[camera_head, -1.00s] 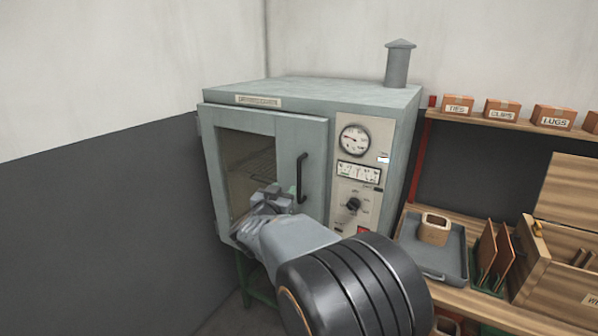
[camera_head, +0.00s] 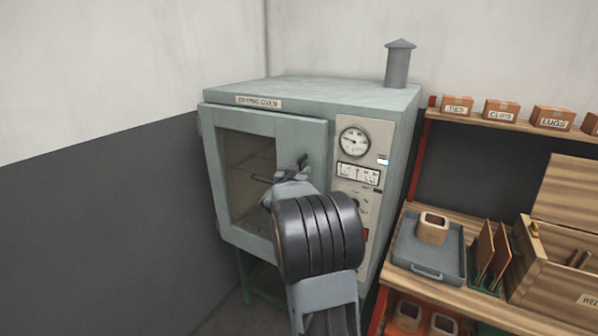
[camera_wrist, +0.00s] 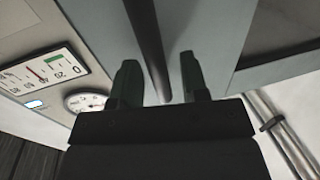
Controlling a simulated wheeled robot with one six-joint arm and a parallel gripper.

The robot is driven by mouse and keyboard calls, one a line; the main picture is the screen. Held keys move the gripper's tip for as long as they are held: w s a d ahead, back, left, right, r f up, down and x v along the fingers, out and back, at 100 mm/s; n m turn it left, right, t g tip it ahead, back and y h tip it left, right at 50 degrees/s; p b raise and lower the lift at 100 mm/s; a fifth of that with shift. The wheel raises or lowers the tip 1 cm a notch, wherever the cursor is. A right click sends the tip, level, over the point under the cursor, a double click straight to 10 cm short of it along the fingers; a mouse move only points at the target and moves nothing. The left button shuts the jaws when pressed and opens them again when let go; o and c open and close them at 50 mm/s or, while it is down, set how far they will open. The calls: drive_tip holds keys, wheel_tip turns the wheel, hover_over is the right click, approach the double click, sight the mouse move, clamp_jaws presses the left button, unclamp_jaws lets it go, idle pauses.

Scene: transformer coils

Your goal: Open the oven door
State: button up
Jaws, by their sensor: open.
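The grey-green drying oven (camera_head: 330,92) stands in the corner, with its windowed door (camera_head: 228,122) shut. The dark vertical door handle (camera_head: 305,160) is on the door's right side, and its lower part is hidden behind my gripper and wrist. My gripper (camera_head: 292,173) is in front of the handle. In the wrist view, my open gripper (camera_wrist: 160,85) has one finger on each side of the dark handle bar (camera_wrist: 148,45). The bar runs between the fingers, and I cannot tell whether either finger touches it.
The control panel (camera_head: 358,150) with gauge and knob is right of the door. A shelf (camera_head: 515,124) with small labelled boxes and a bench with a grey tray (camera_head: 412,262) and a wooden crate (camera_head: 545,270) stand at the right. A dark-and-white wall is close on the left.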

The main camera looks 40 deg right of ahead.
drive_tip(key=shift+d, duration=0.1)
clamp_jaws()
idle(0.4)
